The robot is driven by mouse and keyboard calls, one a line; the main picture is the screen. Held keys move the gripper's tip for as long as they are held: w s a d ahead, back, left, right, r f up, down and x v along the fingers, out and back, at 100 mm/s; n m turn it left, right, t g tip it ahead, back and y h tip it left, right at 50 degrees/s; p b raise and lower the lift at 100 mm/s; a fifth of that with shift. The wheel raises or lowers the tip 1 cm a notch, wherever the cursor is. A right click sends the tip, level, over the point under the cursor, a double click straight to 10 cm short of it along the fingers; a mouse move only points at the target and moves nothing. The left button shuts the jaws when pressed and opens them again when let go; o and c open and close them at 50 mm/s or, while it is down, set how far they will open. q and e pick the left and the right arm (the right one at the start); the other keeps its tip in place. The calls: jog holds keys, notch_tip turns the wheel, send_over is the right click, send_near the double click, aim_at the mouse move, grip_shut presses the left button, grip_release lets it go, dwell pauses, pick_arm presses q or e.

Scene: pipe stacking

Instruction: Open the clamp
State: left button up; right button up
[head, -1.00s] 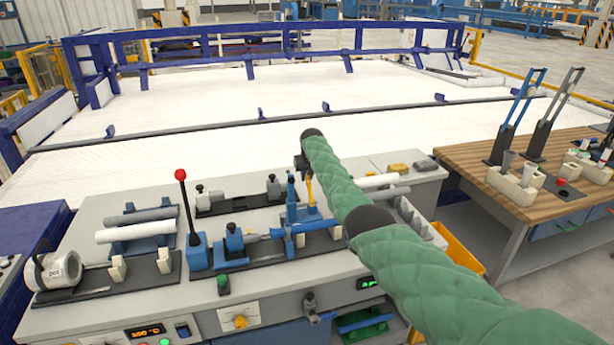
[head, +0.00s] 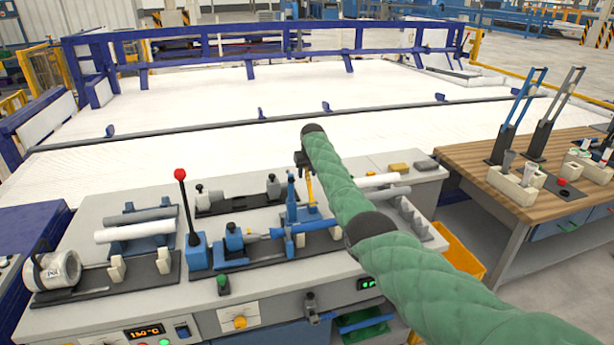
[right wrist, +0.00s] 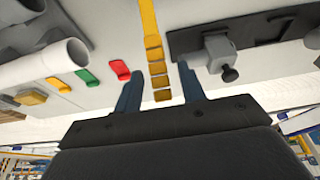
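The clamp (head: 293,206) is a blue fixture on the grey bench, with an upright blue post and a yellow lever (head: 310,190). My right gripper (head: 303,163) is at the top of this lever, and my green-sleeved arm covers part of the area. My left gripper is out of view.
A blue box with a red-knobbed lever (head: 183,215) stands left of the clamp. White and grey pipes (head: 135,232) lie on a rack further left, beside a white cylindrical unit (head: 55,270). A wooden table (head: 520,205) stands to the right. Free bench surface is limited.

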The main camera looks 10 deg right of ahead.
aim_at(309, 180)
jog(key=b+v, duration=0.1)
jog(key=v, duration=0.3)
jog(key=shift+s+r, duration=0.1)
jog(key=shift+r, duration=0.05)
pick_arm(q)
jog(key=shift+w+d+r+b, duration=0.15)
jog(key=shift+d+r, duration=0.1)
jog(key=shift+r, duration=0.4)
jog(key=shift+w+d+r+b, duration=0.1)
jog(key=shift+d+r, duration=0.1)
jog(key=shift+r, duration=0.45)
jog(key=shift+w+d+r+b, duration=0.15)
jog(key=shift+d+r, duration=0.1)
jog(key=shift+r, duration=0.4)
pick_arm(e)
jog(key=shift+s+r, duration=0.2)
jog(key=shift+r, duration=0.45)
